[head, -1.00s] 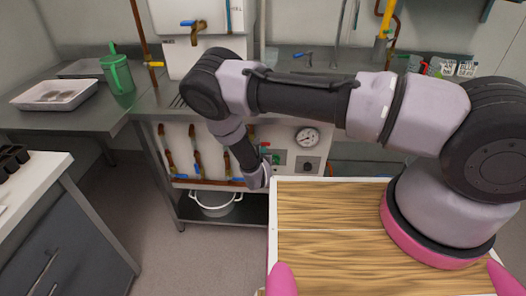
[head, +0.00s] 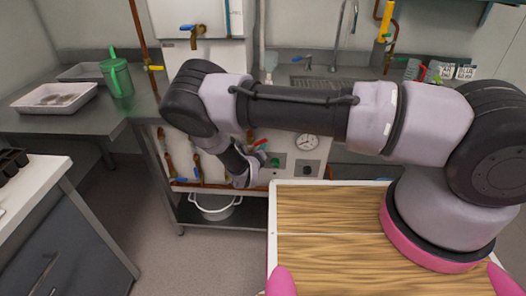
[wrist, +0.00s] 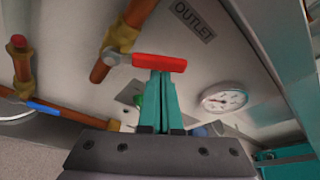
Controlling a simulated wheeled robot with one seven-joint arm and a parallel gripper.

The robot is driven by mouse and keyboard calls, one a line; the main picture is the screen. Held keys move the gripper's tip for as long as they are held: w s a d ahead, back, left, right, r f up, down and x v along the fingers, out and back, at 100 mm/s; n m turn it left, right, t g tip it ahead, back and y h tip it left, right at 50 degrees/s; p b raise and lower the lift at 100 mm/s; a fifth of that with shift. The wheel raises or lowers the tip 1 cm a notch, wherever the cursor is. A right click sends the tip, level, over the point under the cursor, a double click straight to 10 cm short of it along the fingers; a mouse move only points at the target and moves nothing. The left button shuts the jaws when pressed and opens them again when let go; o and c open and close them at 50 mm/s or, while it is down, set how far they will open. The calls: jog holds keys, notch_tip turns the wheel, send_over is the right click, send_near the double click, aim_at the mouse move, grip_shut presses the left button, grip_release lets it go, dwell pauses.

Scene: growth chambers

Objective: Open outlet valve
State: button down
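The outlet valve's red lever (wrist: 160,62) points right from a brass valve body on a copper pipe (wrist: 120,45), roughly crosswise to the pipe. The "OUTLET" label (wrist: 192,20) is on the panel above it. My gripper (wrist: 161,76) has its two teal fingers close together, with nothing visible between them. Their tips are at the lever's lower edge in the wrist view; I cannot tell whether they touch it. In the head view, the red lever (head: 260,142) shows just right of my wrist, and my fingers are mostly hidden.
A round gauge (wrist: 225,98) is on the panel right of the lever. Another pipe with a blue handle (wrist: 45,108) is at the left. A white pot (head: 215,208) stands on the shelf below. A green jug (head: 117,76) and white tray (head: 55,97) are on the left bench.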

jog(key=r+n, duration=0.1)
jog(key=a+r+n+h, duration=0.1)
jog(key=n, duration=0.1)
jog(key=shift+a+n+t+h, duration=0.1)
jog(key=shift+n+t+h, duration=0.2)
jog(key=shift+t, duration=0.1)
jog(key=n, duration=0.1)
jog(key=a+r+n+h, duration=0.1)
jog(key=n, duration=0.1)
jog(key=shift+a+r+t, duration=0.15)
jog(key=shift+a+t, duration=0.1)
jog(key=shift+t, duration=0.15)
jog(key=shift+d, duration=0.1)
